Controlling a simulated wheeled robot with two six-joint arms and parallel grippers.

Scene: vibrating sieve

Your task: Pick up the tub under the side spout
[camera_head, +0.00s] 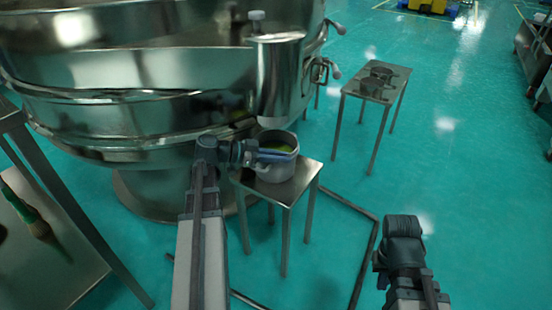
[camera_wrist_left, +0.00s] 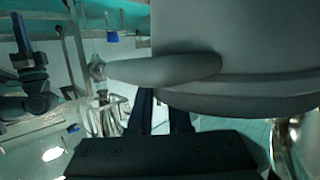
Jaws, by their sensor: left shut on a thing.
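The grey tub (camera_head: 279,172) with yellow-green contents is at the small steel stand (camera_head: 298,187), under the side spout (camera_head: 278,85) of the large steel sieve (camera_head: 120,75). I cannot tell whether its base touches the stand. My left gripper (camera_head: 262,156) reaches in from the left and is shut on the tub at its near left side. In the left wrist view the tub (camera_wrist_left: 235,50) fills the upper right, and its handle (camera_wrist_left: 165,68) crosses the gripper fingers (camera_wrist_left: 161,108). The fingertips are hidden behind it. My right gripper (camera_head: 403,240) is away at the lower right; its jaws are unclear.
A second steel stand (camera_head: 378,82) with a container (camera_head: 377,74) on it is at the back right. A bench with a green-handled brush (camera_head: 37,222) is at the left. A dark floor frame (camera_head: 362,262) runs around the near stand. Open green floor lies to the right.

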